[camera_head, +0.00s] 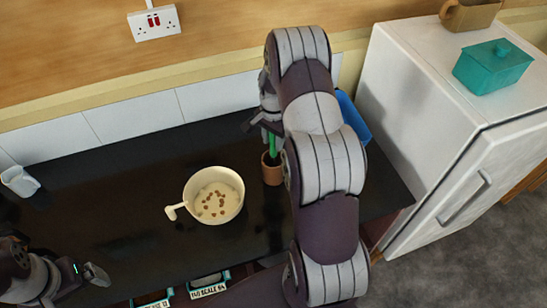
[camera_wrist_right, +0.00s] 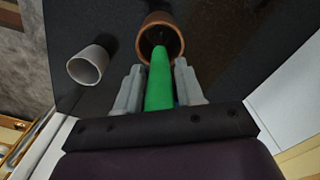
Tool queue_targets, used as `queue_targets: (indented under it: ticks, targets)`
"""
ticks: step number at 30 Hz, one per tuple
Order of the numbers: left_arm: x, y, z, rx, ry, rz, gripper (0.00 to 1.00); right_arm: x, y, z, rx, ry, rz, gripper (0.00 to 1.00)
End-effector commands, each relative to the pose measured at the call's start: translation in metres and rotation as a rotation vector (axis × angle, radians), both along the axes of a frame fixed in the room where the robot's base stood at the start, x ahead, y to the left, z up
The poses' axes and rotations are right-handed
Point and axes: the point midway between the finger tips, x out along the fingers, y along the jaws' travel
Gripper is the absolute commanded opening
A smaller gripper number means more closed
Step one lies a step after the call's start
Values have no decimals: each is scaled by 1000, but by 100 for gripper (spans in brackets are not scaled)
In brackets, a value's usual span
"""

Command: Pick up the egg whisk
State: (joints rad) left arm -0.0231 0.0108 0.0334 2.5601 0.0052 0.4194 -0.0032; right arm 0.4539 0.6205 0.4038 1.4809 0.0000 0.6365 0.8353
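A green handle, which I take to be the egg whisk (camera_head: 272,139), stands up out of a small brown pot (camera_head: 272,168) on the dark counter. In the right wrist view the green handle (camera_wrist_right: 160,82) runs between the two grey fingers, out of the brown pot (camera_wrist_right: 161,32). My right gripper (camera_head: 256,123) is at the handle's upper part and looks closed on it, with a finger against each side. The whisk's other end is hidden in the pot. My left gripper (camera_head: 92,274) is at the lower left, far from the whisk; its finger gap is unclear.
A cream pan (camera_head: 238,212) with small brown pieces stands left of the pot. A white jug (camera_head: 18,181) is at far left. A blue object (camera_head: 352,118) is partly behind my right arm. A white fridge (camera_head: 440,150) stands right. The wrist view shows a pale cup (camera_wrist_right: 89,66).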

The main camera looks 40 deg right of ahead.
Motion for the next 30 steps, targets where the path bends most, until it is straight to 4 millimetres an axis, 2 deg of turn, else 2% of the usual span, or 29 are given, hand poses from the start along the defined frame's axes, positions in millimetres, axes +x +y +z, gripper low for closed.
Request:
queue_targets:
  ticks: [1,3,11,14,21,25,28,30]
  targets:
    - [0,0,0,0,0,0,97,0,0,0,0,0,0,19]
    - [0,0,0,0,0,0,97,0,0,0,0,0,0,0]
    - [0,0,-1,0,0,0,97,0,0,1,-1,-1,0,0]
    - [0,0,-8,0,0,0,97,1,-1,10,-2,-5,0,0]
    - [0,0,-31,0,0,0,97,1,-1,67,-2,-6,0,0]
    - [0,0,-30,0,0,0,97,3,4,94,-1,-2,11,0]
    - [0,0,-23,0,0,0,97,11,22,108,1,2,57,0]
    - [0,0,-15,0,0,0,97,21,47,117,1,2,118,0]
